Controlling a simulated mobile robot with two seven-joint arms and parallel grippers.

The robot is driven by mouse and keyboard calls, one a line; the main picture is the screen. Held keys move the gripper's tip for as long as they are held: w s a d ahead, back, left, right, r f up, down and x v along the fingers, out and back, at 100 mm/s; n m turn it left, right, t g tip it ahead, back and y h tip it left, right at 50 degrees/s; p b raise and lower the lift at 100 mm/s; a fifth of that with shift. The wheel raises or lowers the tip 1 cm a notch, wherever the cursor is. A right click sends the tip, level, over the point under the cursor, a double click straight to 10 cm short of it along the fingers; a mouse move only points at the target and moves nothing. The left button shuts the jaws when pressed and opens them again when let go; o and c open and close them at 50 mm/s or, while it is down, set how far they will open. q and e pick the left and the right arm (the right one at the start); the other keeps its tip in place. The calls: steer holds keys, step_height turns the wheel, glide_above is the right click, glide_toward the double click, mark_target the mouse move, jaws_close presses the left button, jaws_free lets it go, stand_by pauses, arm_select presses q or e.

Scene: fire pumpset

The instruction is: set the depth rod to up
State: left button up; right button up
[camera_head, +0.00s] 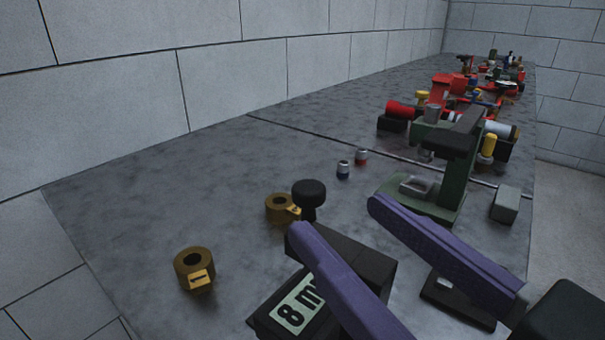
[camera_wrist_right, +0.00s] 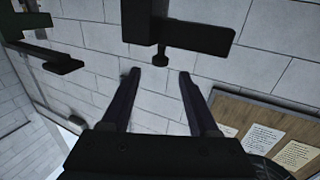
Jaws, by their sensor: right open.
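A black block (camera_head: 359,254) stands on the grey bench at the lower middle, with a pale label (camera_head: 298,305) reading "8 m", the rest cut off by my finger. A round black knob (camera_head: 309,190) stands upright at its far left. I cannot tell for sure which part is the depth rod. My right gripper (camera_head: 331,215) is open and empty, its two purple fingers spread over the block. In the right wrist view the fingers (camera_wrist_right: 160,77) are apart, with a dark bar (camera_wrist_right: 200,37) and its small knob (camera_wrist_right: 160,57) beyond their tips. My left gripper is not in view.
Two brass rings (camera_head: 193,268) (camera_head: 281,207) lie left of the block. A green press-like stand (camera_head: 456,176) is close beyond my right finger, with a grey block (camera_head: 505,205) beside it. Red pump parts (camera_head: 447,88) crowd the far bench.

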steer(key=x, duration=0.9)
steer(key=shift+w, duration=0.3)
steer(key=shift+a, duration=0.1)
steer(key=shift+c, duration=0.4)
jaws_close()
stand_by(0.5)
